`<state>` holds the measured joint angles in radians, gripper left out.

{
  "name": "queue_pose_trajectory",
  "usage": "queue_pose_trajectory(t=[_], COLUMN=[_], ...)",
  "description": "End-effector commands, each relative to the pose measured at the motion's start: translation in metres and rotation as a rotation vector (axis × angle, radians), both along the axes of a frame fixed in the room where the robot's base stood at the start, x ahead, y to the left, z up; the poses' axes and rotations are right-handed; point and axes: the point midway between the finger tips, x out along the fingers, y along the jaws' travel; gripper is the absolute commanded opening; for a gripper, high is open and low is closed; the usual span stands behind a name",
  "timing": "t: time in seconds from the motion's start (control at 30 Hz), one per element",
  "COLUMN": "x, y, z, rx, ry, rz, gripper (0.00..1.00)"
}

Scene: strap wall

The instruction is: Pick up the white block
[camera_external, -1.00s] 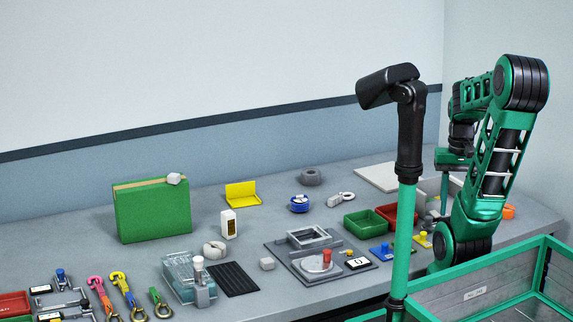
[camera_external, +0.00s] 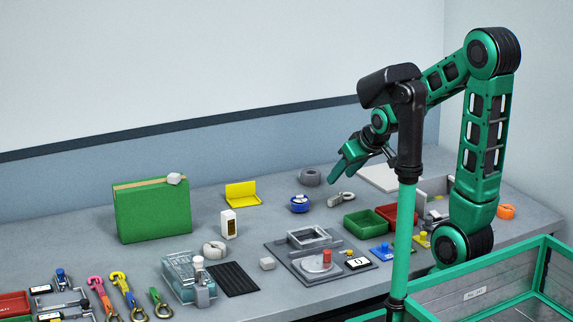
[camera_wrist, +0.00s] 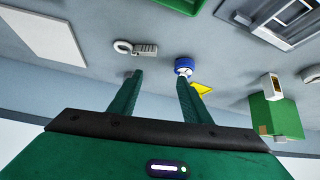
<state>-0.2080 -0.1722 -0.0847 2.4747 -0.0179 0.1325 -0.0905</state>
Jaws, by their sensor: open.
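Two small whitish blocks show in the external view. One block (camera_external: 174,179) rests on the top edge of a green box (camera_external: 152,212), and another block (camera_external: 267,264) lies on the table beside a black ribbed mat. I cannot tell which one the task means. My gripper (camera_external: 343,172) is above the back of the table, well right of both blocks. In the wrist view my gripper (camera_wrist: 160,77) has its two fingers apart with nothing between them.
A blue tape roll (camera_external: 299,204) and a grey clip with a ring (camera_external: 341,199) lie below my gripper. A yellow holder (camera_external: 242,195) and a white upright case (camera_external: 229,223) stand between it and the green box. A grey fixture (camera_external: 285,255) is at front centre.

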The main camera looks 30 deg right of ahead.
Motion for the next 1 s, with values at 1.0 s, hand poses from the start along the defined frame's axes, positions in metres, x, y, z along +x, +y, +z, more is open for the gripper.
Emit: queue_pose_trajectory(t=[1.0], x=[0.049], y=[0.386], z=[0.052], rx=[0.354], ry=[-0.591], rz=[0.567], gripper=[0.44])
